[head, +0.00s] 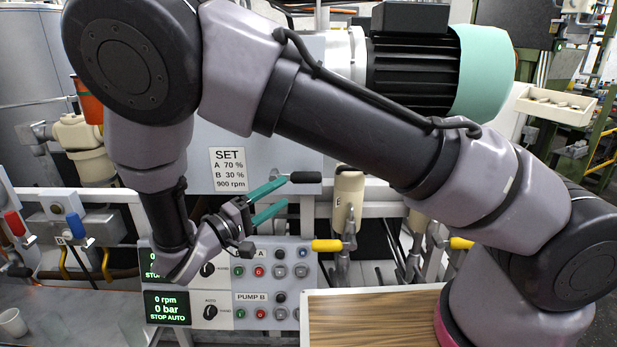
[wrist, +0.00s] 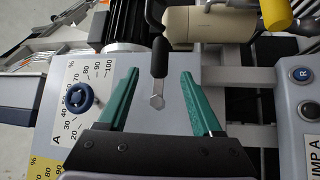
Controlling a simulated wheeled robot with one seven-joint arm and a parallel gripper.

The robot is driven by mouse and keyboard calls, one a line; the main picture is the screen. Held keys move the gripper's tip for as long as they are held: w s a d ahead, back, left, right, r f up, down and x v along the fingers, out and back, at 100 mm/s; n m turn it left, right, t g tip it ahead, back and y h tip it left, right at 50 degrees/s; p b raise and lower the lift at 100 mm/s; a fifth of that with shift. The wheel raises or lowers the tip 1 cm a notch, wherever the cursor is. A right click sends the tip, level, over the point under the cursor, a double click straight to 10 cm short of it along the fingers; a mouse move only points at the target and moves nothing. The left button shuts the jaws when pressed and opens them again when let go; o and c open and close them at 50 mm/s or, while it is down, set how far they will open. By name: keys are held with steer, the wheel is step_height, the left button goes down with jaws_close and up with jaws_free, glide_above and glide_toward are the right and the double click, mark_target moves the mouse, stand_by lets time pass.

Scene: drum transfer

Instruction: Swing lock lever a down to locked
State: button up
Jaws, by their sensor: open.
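Lock lever a, as I take it, has a black grip (head: 305,177) that sticks out level to the right, just past my fingertips in the head view. In the wrist view its black grip (wrist: 158,57) and thin metal shank run up from a hex pivot on the grey panel. My gripper (head: 285,192) has teal fingers spread apart and holds nothing. In the wrist view my gripper (wrist: 159,74) has one finger on each side of the lever, with a clear gap on both sides. The pivot is hidden behind my gripper in the head view.
A blue knob (wrist: 78,97) on scale A is beside one finger. A beige cylinder (head: 347,200) and a yellow handle (head: 327,245) stand right of my gripper. The pump button panel (head: 265,275) is below. A wooden-topped surface (head: 370,320) lies at front.

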mark_target(300, 181)
steer(key=x, duration=0.9)
steer(key=shift+d, duration=0.1)
jaws_close()
stand_by(1.1)
